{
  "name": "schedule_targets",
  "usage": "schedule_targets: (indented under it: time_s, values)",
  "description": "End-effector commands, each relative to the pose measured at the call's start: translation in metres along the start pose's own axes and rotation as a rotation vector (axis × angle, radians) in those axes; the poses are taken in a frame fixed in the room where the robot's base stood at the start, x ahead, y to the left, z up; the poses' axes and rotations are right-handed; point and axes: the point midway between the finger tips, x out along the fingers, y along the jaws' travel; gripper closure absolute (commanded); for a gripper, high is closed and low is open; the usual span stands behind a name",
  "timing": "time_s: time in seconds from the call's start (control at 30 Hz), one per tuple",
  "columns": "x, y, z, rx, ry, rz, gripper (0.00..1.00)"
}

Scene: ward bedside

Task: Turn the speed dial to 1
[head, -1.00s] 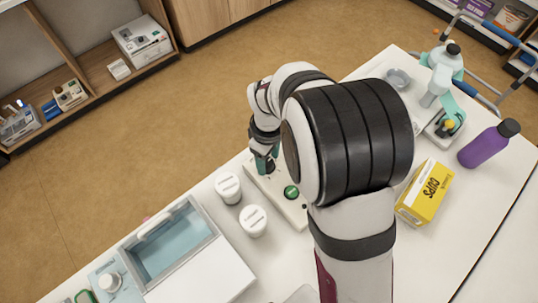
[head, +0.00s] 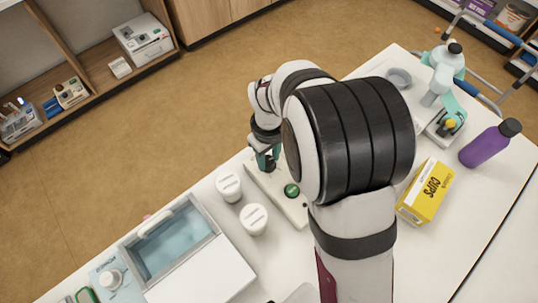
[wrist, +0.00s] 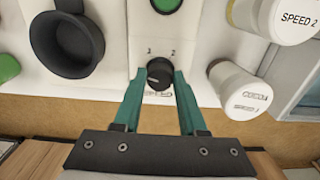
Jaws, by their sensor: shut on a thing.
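The speed dial (wrist: 158,76) is a small black knob on a pale control panel (wrist: 163,28). It sits between the teal fingertips of my gripper (wrist: 159,72), which is shut on it. Small marks 1 and 2 are printed on the panel beyond the dial. A short pale line shows on the dial's face, but I cannot tell which mark it points to. In the head view my gripper (head: 267,162) is at the far end of the panel (head: 263,184), and the dial is mostly hidden there. A green button (head: 291,190) is on the panel's nearer end.
Two white lidded tubs (head: 229,186) (head: 254,219) stand close left of the panel. A blue-lined box (head: 172,246) is at the table's left. A dark round cup (wrist: 68,42) is beside the panel.

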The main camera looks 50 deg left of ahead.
Motion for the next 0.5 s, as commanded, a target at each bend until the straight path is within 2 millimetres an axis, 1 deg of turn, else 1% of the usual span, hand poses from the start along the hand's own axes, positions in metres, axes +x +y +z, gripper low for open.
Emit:
schedule_targets:
  time_s: [0.5]
  values:
    - [-0.0008,-0.0012,-0.0016,0.470,0.004,0.001,1.00]
